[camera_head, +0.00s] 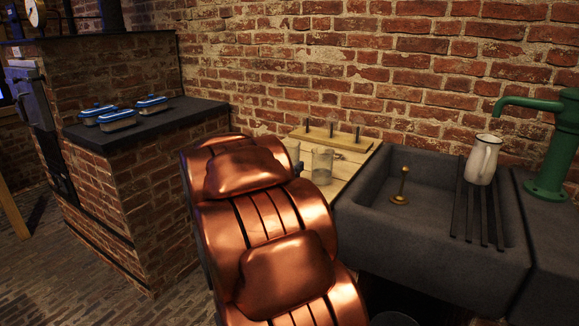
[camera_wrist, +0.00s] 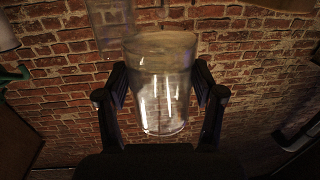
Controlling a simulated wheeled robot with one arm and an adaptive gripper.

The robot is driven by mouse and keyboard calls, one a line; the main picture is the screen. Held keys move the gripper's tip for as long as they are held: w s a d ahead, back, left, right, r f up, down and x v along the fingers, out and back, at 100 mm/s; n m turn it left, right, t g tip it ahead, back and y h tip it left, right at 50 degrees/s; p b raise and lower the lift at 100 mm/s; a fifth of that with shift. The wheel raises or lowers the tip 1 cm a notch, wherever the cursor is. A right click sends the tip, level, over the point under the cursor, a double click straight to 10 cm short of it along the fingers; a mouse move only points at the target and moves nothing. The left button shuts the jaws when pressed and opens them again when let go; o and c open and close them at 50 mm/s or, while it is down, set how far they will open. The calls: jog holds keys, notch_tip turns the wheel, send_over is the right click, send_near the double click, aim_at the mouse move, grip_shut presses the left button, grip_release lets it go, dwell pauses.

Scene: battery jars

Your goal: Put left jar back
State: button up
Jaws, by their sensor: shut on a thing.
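A clear glass jar (camera_wrist: 160,85) is between the two dark fingers of my gripper (camera_wrist: 160,103) in the wrist view, and the gripper is shut on it. In the head view, a glass jar (camera_head: 293,149) shows partly behind my copper-coloured arm, which hides most of my gripper. A second glass jar (camera_head: 322,166) is to its right, over the pale wooden table (camera_head: 352,166). Another faint glass shape (camera_wrist: 108,22) shows at the top left of the wrist view.
A wooden bar with several dark upright rods (camera_head: 332,138) lies at the back of the table. A dark stone sink (camera_head: 430,235) adjoins on the right, with a white jug (camera_head: 483,160) and a green pump (camera_head: 552,145). A brick wall (camera_head: 400,60) stands close behind.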

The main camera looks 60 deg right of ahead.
jog(key=w+d, duration=0.2)
jog(key=d, duration=0.1)
jog(key=w+d, duration=0.2)
jog(key=d, duration=0.1)
jog(key=w+d+f, duration=0.1)
jog(key=w+d, duration=0.1)
jog(key=d, duration=0.2)
jog(key=shift+d+b, duration=0.1)
jog(key=shift+b, duration=0.3)
jog(key=shift+f+b, duration=0.55)
jog(key=shift+f, duration=1.2)
jog(key=shift+f, duration=0.1)
jog(key=o, duration=1.4)
jog(key=a, duration=0.4)
jog(key=s+a, duration=0.1)
jog(key=a, duration=0.3)
jog(key=s+a+p, duration=0.1)
jog(key=a, duration=0.3)
jog(key=shift+r, duration=0.4)
